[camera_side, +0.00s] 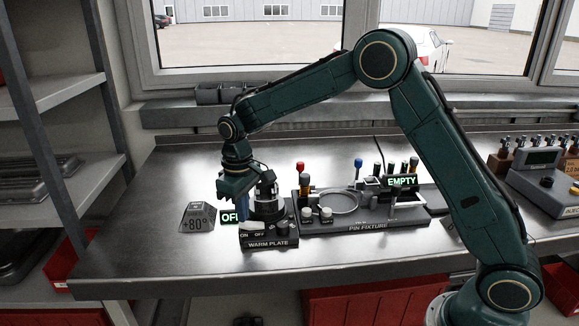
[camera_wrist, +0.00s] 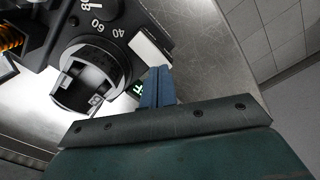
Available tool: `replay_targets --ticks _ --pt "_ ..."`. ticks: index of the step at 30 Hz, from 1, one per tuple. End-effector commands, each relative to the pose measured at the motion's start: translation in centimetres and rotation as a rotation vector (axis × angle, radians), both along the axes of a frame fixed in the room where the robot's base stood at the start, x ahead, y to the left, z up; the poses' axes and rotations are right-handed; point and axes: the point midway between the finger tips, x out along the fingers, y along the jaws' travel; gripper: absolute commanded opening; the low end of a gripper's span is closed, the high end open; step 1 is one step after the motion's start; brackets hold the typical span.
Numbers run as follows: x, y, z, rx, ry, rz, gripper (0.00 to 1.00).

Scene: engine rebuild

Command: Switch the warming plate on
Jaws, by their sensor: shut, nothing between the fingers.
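The warming plate is a dark unit labelled WARM PLATE (camera_side: 268,243), with a white rocker switch marked ON and OFF on its front left. Its small green display (camera_side: 230,217) reads OFF, partly covered by my gripper. My gripper (camera_side: 243,218) points down with its blue fingers shut and empty, at the ON end of the switch. In the wrist view, the fingertips (camera_wrist: 160,70) are right beside the white rocker (camera_wrist: 150,48); I cannot tell whether they touch it. A dial marked 40, 60, 80 (camera_wrist: 97,15) and a black round holder (camera_wrist: 90,80) also show there.
A grey block marked +80° (camera_side: 196,218) stands left of the plate. The pin fixture (camera_side: 368,226), with its EMPTY display, stands close on the right, with several coloured upright tools behind. The metal bench is clear at the front and far left.

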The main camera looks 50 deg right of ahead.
Motion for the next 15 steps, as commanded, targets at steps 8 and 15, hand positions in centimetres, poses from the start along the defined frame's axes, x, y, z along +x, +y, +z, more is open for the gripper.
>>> replay_targets --ticks 8,15 --pt "-0.01 0.0 -0.33 0.0 0.001 0.0 0.0" --pt "-0.01 0.0 -0.59 0.0 0.001 0.0 0.0"
